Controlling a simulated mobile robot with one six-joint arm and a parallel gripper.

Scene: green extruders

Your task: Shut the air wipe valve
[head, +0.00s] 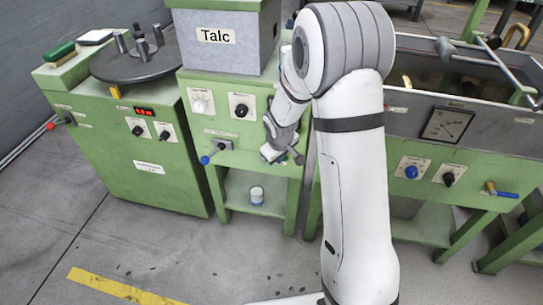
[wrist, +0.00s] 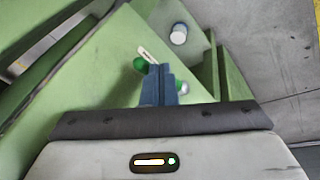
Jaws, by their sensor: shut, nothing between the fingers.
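No air wipe label is readable, so I cannot tell for sure which control is the air wipe valve. A brass-coloured valve with a blue lever (head: 503,194) is on the right trough's front. A blue-knobbed lever (head: 205,160) is on the talc stand's front, left of my gripper. My gripper (head: 283,158) is shut and empty in front of that stand's right part. In the wrist view its shut fingers (wrist: 160,83) point at a green panel. A green ball knob (wrist: 140,64) shows just left of them and a pale knob (wrist: 185,88) just right; contact is unclear.
The talc box (head: 240,55) tops the stand. A white tub (head: 257,195) is on its lower shelf and also shows in the wrist view (wrist: 179,34). A green cabinet (head: 150,180) stands left. The trough (head: 400,115) stands right, partly behind my arm. The front floor is mostly clear.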

